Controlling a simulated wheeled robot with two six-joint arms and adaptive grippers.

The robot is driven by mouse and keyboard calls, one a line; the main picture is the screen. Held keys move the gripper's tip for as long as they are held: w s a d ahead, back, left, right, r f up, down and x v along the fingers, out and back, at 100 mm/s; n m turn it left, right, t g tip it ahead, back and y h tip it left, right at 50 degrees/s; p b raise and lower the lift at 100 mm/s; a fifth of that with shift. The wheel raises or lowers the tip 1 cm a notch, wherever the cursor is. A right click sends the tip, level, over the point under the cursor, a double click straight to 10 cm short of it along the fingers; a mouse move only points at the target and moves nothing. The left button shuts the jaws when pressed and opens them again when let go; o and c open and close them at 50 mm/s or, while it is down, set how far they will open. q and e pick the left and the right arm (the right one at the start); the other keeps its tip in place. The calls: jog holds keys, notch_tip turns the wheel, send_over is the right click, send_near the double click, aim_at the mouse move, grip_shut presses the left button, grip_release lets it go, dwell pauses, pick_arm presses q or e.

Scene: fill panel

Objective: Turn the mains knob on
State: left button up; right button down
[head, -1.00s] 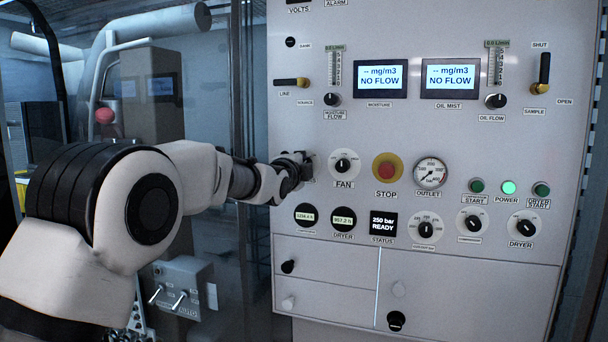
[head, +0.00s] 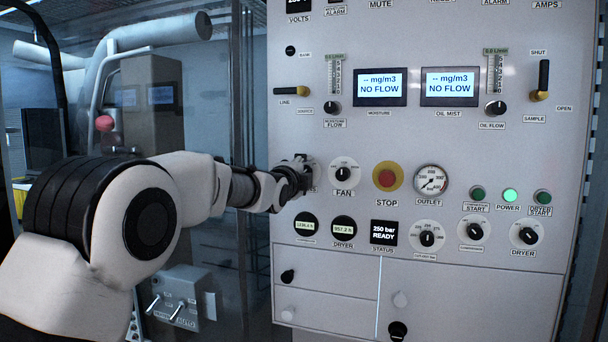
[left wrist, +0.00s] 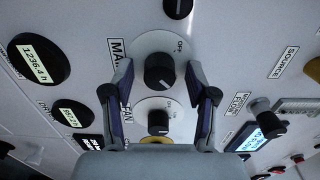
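The mains knob (left wrist: 159,71) is a black knob on a round white plate, with a partly covered label starting "MA" and an "OFF" mark. My left gripper (left wrist: 159,78) is open, one finger on each side of this knob in the left wrist view. Gaps show between fingertips and knob; whether the tips reach past its face is unclear. In the head view my left gripper (head: 303,172) is at the panel, left of the fan knob (head: 344,173), and hides the mains knob. My right gripper is not in view.
The panel (head: 330,225) is crowded. A red stop button (head: 387,176) and outlet gauge (head: 431,181) lie right of the fan knob, with round displays (head: 306,226) below. The line valve (head: 292,91) sticks out above. The power lamp (head: 510,195) glows green.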

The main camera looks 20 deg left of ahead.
pick_arm(q)
jog(key=s, duration=1.2)
jog(key=shift+a, duration=0.25)
